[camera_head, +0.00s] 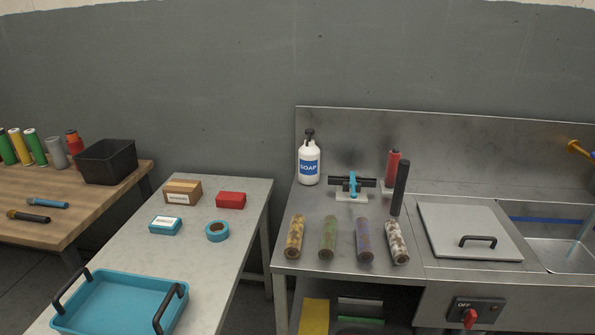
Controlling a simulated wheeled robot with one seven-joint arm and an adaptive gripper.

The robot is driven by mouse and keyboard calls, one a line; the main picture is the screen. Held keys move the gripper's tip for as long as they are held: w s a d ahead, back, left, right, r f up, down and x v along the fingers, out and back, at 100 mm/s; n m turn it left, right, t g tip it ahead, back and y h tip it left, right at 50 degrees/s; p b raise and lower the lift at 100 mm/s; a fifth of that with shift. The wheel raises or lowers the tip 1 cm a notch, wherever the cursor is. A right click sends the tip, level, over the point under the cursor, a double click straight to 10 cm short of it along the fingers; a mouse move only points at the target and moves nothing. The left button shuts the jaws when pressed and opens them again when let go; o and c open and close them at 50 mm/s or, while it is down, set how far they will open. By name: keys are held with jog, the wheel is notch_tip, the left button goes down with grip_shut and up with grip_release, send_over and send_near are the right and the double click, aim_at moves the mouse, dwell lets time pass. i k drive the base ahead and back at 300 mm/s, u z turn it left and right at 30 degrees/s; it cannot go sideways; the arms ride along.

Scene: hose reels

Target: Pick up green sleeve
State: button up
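A mottled green sleeve (327,238) lies on the steel counter (318,205), its round open end toward the front edge. It is second from the left in a row of similar sleeves. A yellow-brown sleeve (295,236) lies to its left, and a bluish-purple rusty one (363,240) to its right. A grey-white speckled sleeve (397,242) is at the right end. Small gaps separate them. My gripper does not show in this view.
Behind the row stand a soap bottle (309,164), a blue-and-black clamp-like fixture (352,185), a red cylinder (393,167) and a tall black cylinder (400,188). A lidded sink section (468,230) is right. A grey table (215,265) with boxes, tape and a blue tray (75,325) is left.

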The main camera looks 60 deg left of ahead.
aim_at(326, 252)
jog(key=k, duration=0.8)
jog(key=u, duration=2.15)
jog(key=i, duration=0.5)
jog(key=u, duration=0.05)
